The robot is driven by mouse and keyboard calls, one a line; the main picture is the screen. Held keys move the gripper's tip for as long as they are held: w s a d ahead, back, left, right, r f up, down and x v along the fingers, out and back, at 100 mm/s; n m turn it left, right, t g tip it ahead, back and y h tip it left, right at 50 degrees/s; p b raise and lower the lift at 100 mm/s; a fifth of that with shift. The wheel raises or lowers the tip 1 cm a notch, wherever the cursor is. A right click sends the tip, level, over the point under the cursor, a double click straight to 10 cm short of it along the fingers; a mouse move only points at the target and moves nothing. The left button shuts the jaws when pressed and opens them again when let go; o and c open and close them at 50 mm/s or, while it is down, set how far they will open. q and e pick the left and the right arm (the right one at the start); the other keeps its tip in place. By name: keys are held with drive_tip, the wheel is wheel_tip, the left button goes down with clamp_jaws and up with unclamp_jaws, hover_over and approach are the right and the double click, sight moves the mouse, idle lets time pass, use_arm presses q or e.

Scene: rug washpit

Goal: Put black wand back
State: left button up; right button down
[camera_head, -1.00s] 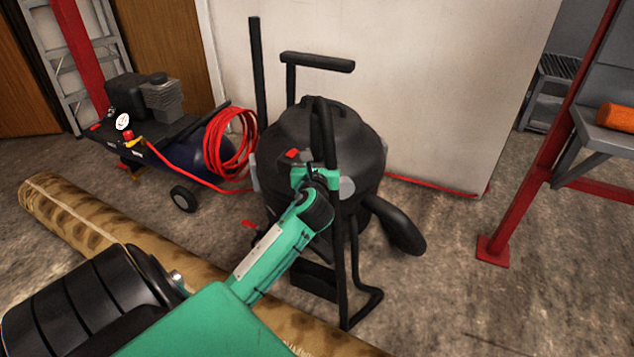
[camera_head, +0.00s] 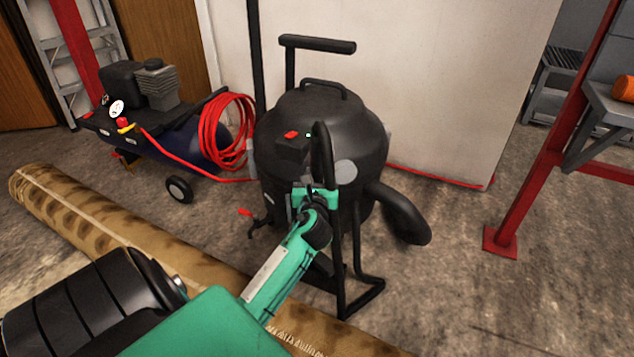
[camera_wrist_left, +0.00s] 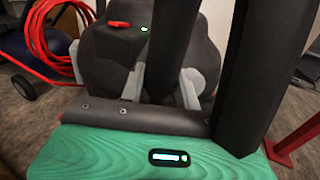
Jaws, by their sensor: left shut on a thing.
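My left gripper (camera_head: 316,194) is shut around a black wand (camera_head: 322,152) in front of the black vacuum (camera_head: 345,120). The wand is roughly upright, with a curved top; its lower part runs down in front of the vacuum toward the floor. In the left wrist view the wand (camera_wrist_left: 172,45) stands between the two grey fingertips of my left gripper (camera_wrist_left: 172,82), with the vacuum close behind it. Whether the wand touches the vacuum cannot be told. My right gripper is not in view.
A rolled patterned rug (camera_head: 85,220) lies across the floor at the left. A compressor (camera_head: 165,130) with a coiled red hose (camera_head: 227,132) stands left of the vacuum. A red post (camera_head: 530,170) stands at right.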

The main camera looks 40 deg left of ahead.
use_arm(q)
drive_tip(key=shift+f, duration=0.2)
drive_tip(key=shift+f, duration=0.6)
drive_tip(key=o, duration=1.1)
drive_tip(key=shift+o, duration=0.2)
